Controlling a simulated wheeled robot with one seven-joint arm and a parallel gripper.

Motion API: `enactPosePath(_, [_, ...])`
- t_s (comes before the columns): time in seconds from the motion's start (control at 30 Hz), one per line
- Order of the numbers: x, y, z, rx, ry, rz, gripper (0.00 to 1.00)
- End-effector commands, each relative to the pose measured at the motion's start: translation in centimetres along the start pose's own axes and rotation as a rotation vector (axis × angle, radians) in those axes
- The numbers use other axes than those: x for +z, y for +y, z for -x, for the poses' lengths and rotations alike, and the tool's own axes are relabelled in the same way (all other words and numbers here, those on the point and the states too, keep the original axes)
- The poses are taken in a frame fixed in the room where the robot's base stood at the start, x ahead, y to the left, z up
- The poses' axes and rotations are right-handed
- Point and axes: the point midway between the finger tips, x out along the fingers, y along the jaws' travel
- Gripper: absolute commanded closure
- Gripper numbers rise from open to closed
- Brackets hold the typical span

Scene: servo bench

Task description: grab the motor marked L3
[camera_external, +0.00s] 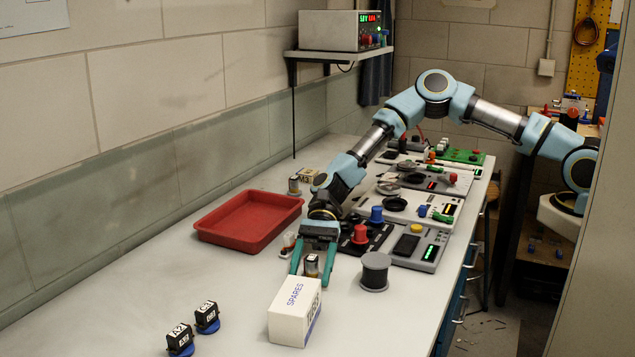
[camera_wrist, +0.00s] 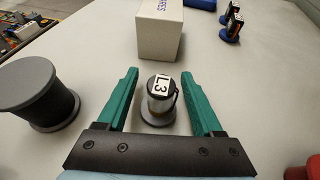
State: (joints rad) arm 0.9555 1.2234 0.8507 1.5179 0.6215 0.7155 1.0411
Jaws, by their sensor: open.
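The motor marked L3 (camera_wrist: 161,100) is a small upright cylinder with a black top, a white label and a metallic body on a round grey base. It stands between the two green fingers of my gripper (camera_wrist: 160,92) in the wrist view, with a gap on each side. In the external view the motor (camera_external: 311,265) shows between the fingers of my gripper (camera_external: 311,268), low over the bench. My gripper is open, and its fingers do not appear to touch the motor.
A white SPARES box (camera_external: 294,311) stands just beyond the motor. A dark spool (camera_external: 375,272) is beside it. A red tray (camera_external: 248,221) lies to the left. Two labelled black motors (camera_external: 180,339) (camera_external: 207,318) stand at the front left. Several control panels (camera_external: 420,246) line the right side.

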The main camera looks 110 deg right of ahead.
Motion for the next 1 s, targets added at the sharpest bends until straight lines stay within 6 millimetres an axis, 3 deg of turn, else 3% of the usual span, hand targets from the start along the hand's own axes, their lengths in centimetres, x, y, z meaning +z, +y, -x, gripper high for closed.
enactPosePath(0.13, [0.03,-0.01,-1.08,0.0,0.0,0.0,0.32])
enactPosePath(0.37, [-0.06,-0.02,-1.18,-0.001,0.0,0.0,0.33])
enactPosePath(0.9, [-0.05,-0.01,-1.14,0.0,0.0,0.0,0.94])
enactPosePath(1.0, [-0.05,-0.01,-1.14,0.0,0.0,0.0,1.0])
